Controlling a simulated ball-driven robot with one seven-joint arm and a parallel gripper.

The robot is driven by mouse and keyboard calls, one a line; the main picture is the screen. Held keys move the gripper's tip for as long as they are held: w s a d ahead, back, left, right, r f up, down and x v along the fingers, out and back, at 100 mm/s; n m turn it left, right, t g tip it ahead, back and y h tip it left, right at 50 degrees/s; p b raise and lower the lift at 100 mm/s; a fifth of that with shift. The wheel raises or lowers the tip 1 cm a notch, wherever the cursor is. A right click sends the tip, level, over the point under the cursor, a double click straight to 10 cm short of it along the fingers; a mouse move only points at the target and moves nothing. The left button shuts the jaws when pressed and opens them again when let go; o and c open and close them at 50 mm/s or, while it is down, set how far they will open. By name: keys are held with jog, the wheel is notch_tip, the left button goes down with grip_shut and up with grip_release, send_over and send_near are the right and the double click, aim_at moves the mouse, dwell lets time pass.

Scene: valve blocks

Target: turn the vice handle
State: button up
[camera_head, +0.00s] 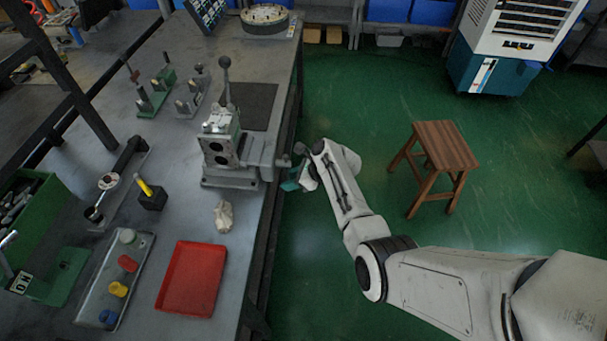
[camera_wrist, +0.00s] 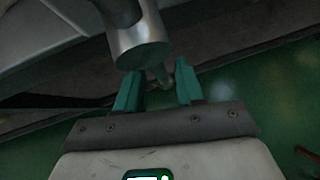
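The grey vice (camera_head: 232,172) stands at the right edge of the workbench, with a valve block clamped on top. In the wrist view, the round metal end of the vice screw (camera_wrist: 142,45) fills the top middle. The thin vice handle (camera_wrist: 160,76) shows below it, between my two teal fingertips in the picture. My gripper (camera_wrist: 158,85) is open, its fingers apart on either side of the handle. I cannot tell whether they touch it. In the head view my gripper (camera_head: 292,184) is beside the vice, just off the bench edge, and partly hidden by my arm.
The workbench (camera_head: 190,225) holds a red tray (camera_head: 192,279), a tray of coloured caps (camera_head: 117,285), a white crumpled cloth (camera_head: 223,215) and a black holder (camera_head: 152,197). A wooden stool (camera_head: 446,145) stands on the green floor to the right. Floor beside the bench is clear.

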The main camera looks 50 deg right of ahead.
jog(key=p+v, duration=0.1)
jog(key=v, duration=0.8)
jog(key=shift+a, duration=0.1)
jog(key=s+a+f+n+g+h+b, duration=0.1)
jog(key=s+a+n+g, duration=0.1)
jog(key=s+a+n, duration=0.35)
jog(key=s+a+f+n+g, duration=0.1)
jog(key=s+a+n+g, duration=0.2)
jog(key=s+n, duration=0.5)
jog(key=s+a+r+n+g+h, duration=0.1)
jog(key=s+a+r+n, duration=0.1)
jog(key=s+n, duration=0.5)
jog(key=s+a+r+n+g+h, duration=0.1)
jog(key=s+a+r+n+h, duration=0.1)
jog(key=s+a+n, duration=0.3)
jog(key=s+r+n, duration=0.1)
jog(key=s+n, duration=0.2)
jog(key=n, duration=0.1)
jog(key=shift+r+g+b, duration=0.15)
jog(key=shift+g+b, duration=0.15)
jog(key=shift+b, duration=0.1)
